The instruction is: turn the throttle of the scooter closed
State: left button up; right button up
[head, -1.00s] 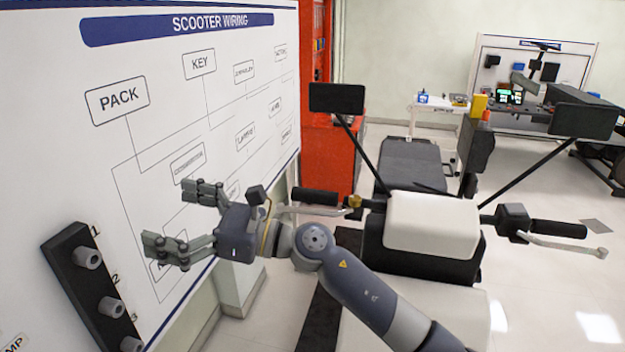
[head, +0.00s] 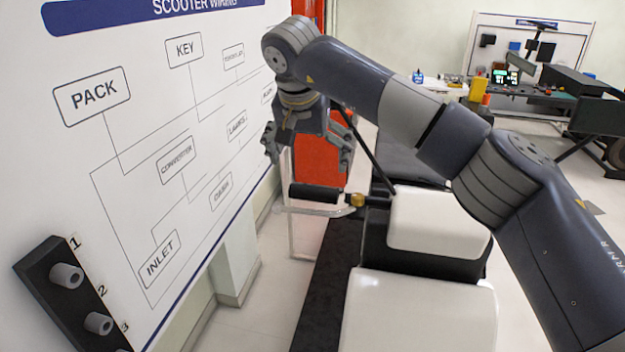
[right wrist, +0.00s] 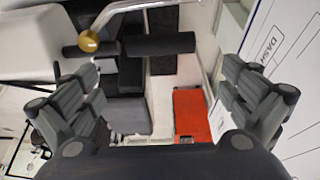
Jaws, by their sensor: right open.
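The throttle is the black grip (head: 314,192) on the handlebar end at the left of the scooter in the head view. A silver lever runs beside it, and a brass-coloured collar (head: 357,200) sits at its inner end. My right gripper (head: 308,155) is open and empty, pointing down, above and apart from the grip. In the right wrist view the grip (right wrist: 158,44) lies across the upper middle, beyond my spread fingers (right wrist: 160,76), with the brass collar (right wrist: 88,41) at its left end. My left gripper is out of view.
The white wiring board (head: 130,150) stands close to the left of my right gripper. A black strip with grey pegs (head: 68,275) is at its lower left. The white scooter fairing (head: 435,220) is right of the grip. A red cabinet (head: 318,158) stands behind. My right arm covers the other handlebar end.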

aim_at(314, 187)
jog(key=p+x, duration=0.3)
jog(key=x, duration=0.5)
jog(key=shift+w+f, duration=0.1)
jog(key=shift+f, duration=0.1)
jog(key=shift+w+f+p, duration=0.1)
jog(key=shift+f+p, duration=0.2)
jog(key=shift+f, duration=0.05)
